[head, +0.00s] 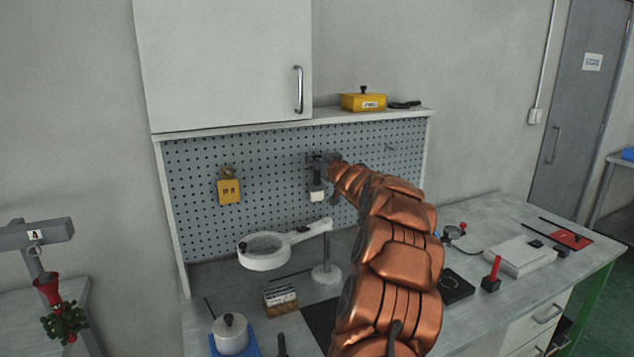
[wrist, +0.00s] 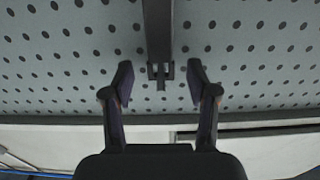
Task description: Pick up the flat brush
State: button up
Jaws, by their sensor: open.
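The flat brush (head: 317,194) hangs on the grey pegboard, its pale bristle end pointing down in the head view. My gripper (head: 322,165) is at the pegboard, by the upper part of the brush, and partly hides it. In the wrist view, a dark upright strip, likely the brush handle (wrist: 158,30), runs down from the top edge to a small dark hook or bracket (wrist: 160,73). My gripper's two fingers (wrist: 160,84) stand apart, one on each side of it, with gaps on both sides. The bristles do not show in the wrist view.
The pegboard (head: 270,160) is close behind the brush. A yellow padlock-like tag (head: 229,190) hangs to its left. Below, a white ring magnifier (head: 265,258) stands over the bench. A shelf above holds a yellow box (head: 363,102).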

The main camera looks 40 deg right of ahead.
jog(key=shift+w+d, duration=0.1)
jog(key=shift+w, duration=0.3)
grip_shut()
